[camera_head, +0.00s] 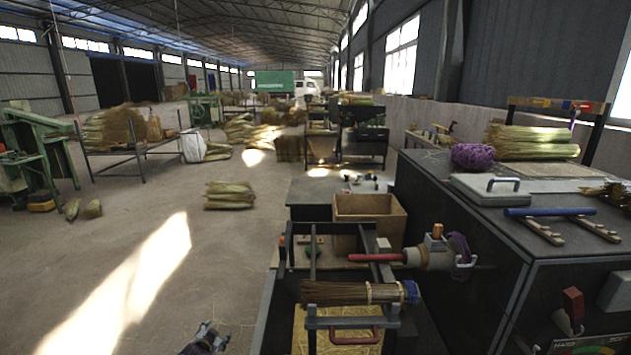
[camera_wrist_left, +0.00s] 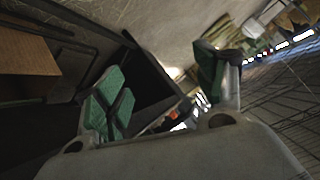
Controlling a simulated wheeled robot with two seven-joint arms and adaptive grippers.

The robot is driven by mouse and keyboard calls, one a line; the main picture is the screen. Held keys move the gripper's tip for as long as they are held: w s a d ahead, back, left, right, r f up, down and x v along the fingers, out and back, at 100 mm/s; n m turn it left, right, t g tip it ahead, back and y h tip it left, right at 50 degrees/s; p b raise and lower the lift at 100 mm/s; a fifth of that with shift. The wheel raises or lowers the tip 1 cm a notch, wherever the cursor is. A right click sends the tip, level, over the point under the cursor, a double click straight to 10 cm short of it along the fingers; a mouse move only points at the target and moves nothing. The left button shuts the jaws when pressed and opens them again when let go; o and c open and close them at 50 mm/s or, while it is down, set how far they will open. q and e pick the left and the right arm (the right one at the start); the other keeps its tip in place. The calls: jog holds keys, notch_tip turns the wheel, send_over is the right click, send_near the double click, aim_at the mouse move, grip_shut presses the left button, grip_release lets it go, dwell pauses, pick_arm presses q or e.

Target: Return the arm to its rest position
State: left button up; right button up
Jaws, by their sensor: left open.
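My left gripper (camera_head: 208,335) shows at the bottom edge of the head view, left of centre, over the bare floor and to the left of the workbench. Only its tip and a bit of the wrist are in that view. In the left wrist view the gripper (camera_wrist_left: 160,92) has its two green-padded fingers spread apart with nothing between them. My right gripper is in neither view. A bundle of brown broom straw (camera_head: 335,293) lies across the black frame at the bench's front, with blue at its right end.
A cardboard box (camera_head: 370,208) stands on the bench behind the frame. A red-handled winding spindle (camera_head: 375,257) juts left from the dark machine cabinet (camera_head: 470,240). Purple twine (camera_head: 473,156) and straw bundles (camera_head: 530,142) lie on the cabinet.

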pick_arm(q)
jog(key=s+d+f+n+g, duration=0.1)
jog(key=s+f+g, duration=0.2)
jog(key=s+f, duration=1.1)
jog(key=s+d+f+n+g, duration=0.1)
jog(key=s+d+f+g, duration=0.1)
jog(key=s+f, duration=1.15)
jog(key=s+d+f+g, duration=0.1)
jog(key=s+f, duration=0.1)
jog(key=s, duration=1.1)
jog(key=s+d+f+g, duration=0.2)
jog(key=s+f, duration=0.1)
jog(key=s, duration=0.9)
jog(key=s+d+f+g, duration=0.1)
jog(key=s+f, duration=0.1)
jog(key=s, duration=1.1)
jog(key=shift+s+d+f+g+h, duration=0.2)
jog(key=shift+s+g+h, duration=0.1)
jog(key=shift+g+h, duration=0.1)
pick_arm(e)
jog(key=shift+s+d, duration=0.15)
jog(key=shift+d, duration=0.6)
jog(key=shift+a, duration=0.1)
